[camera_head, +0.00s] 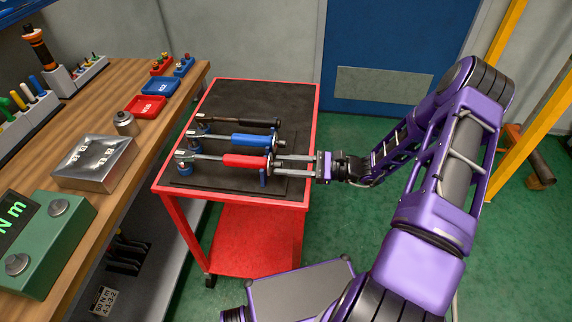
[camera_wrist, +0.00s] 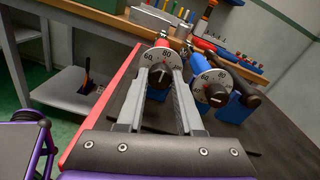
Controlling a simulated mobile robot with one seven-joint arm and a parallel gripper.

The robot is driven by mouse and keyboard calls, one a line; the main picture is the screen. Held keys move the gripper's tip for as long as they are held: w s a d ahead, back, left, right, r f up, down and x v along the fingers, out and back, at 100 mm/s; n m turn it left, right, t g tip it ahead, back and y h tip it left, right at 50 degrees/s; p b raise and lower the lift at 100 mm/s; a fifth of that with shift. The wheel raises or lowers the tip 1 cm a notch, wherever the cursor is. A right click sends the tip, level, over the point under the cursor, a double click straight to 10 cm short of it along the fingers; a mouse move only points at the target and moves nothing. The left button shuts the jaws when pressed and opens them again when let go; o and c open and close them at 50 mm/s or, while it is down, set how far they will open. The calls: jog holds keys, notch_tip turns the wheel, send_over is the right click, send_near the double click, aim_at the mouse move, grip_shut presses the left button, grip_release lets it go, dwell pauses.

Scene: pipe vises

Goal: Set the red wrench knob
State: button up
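The red wrench (camera_head: 245,160) lies nearest the front of a row of three on the cart, its handle end toward my gripper. In the wrist view its white dial (camera_wrist: 152,57), marked 60 and 80, faces the camera with a black knob (camera_wrist: 159,76) in front. My gripper (camera_head: 277,166) reaches in from the right, level with the handle end. In the wrist view the two long grey fingers (camera_wrist: 159,85) are spread on either side of the knob. A small gap seems to show; contact is not clear. The knob's exact setting is too small to read.
The blue wrench (camera_head: 250,140), with its own dial (camera_wrist: 212,88), lies close beside the red one. A black-handled wrench (camera_head: 255,122) lies behind it. The red cart's dark top (camera_head: 290,95) is clear at the back. A wooden workbench (camera_head: 185,105) with a green display box (camera_head: 45,245) stands left.

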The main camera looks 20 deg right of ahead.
jog(key=o, duration=0.4)
jog(key=shift+o, duration=0.2)
jog(key=b+v, duration=0.1)
jog(key=v, duration=1.6)
jog(key=shift+d, duration=0.2)
jog(key=shift+a+f, duration=0.1)
